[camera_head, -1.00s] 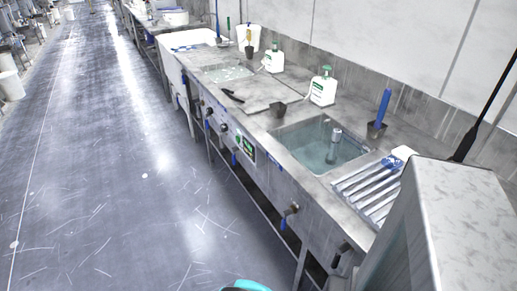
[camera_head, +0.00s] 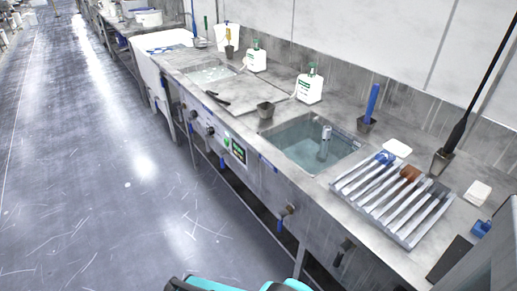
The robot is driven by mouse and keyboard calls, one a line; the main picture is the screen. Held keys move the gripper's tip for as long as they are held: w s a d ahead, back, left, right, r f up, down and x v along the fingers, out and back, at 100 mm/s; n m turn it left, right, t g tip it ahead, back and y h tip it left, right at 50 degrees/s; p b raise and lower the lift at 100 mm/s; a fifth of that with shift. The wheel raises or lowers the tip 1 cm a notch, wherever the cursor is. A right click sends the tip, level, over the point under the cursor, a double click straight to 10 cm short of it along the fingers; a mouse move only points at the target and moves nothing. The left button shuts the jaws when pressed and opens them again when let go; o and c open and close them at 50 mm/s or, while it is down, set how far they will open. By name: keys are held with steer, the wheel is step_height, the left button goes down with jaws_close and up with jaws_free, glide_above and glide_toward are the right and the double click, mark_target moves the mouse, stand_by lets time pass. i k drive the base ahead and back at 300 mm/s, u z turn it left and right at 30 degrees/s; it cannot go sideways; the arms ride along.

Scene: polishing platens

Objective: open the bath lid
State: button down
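A sunken bath (camera_head: 318,146) with clear water is set in the long steel bench, and its water surface shows uncovered. A metal cylinder (camera_head: 325,143) stands in it. A flat grey plate (camera_head: 247,97) lies on the bench between this bath and a farther shallow basin (camera_head: 211,74). A black handle-like piece (camera_head: 217,98) lies at its left side. I cannot tell whether this plate is the bath lid. My gripper is not in view; only teal parts, probably mine, show at the bottom edge.
A slatted rack (camera_head: 390,200) with brushes lies right of the bath. A dark cup (camera_head: 265,110), white bottles (camera_head: 309,89) and a blue-handled tool (camera_head: 371,103) stand around it. The floor (camera_head: 120,190) to the left is clear.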

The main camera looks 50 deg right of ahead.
mark_target(241, 96)
steer(key=u, duration=0.9)
steer(key=k, duration=0.1)
steer(key=z, duration=2.4)
steer(key=k, duration=0.95)
steer(key=u, duration=0.1)
steer(key=i, duration=0.7)
steer(key=u, duration=0.05)
